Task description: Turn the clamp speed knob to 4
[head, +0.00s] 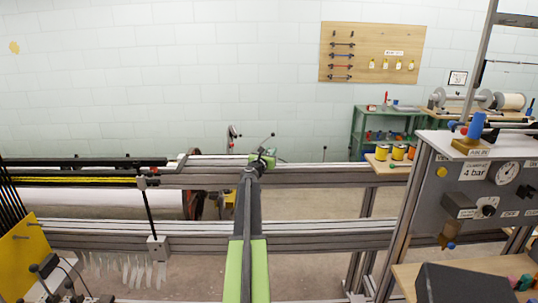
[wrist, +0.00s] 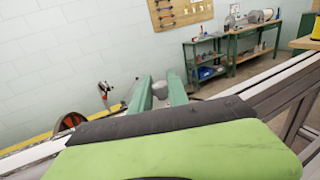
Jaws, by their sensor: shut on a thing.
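My gripper (head: 263,158) is at the far end of my outstretched green arm, by the upper grey rail in the head view. In the wrist view its two green fingers (wrist: 162,80) stand on either side of a small grey round piece (wrist: 159,90) and are shut on it. It looks like a knob, but no scale or number is readable on it, so I cannot tell its setting. The control panel (head: 465,188) at the right has a black knob (head: 488,210), a pressure gauge (head: 508,172) and a "4 bar" label. My gripper is well left of this panel.
Grey rails (head: 310,177) run across in front of me. A black roller-like beam (head: 85,161) lies at the left, above a yellow plate (head: 27,258). A green shelf (head: 385,120) and a tool board (head: 372,53) are at the back. Floor shows between the rails.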

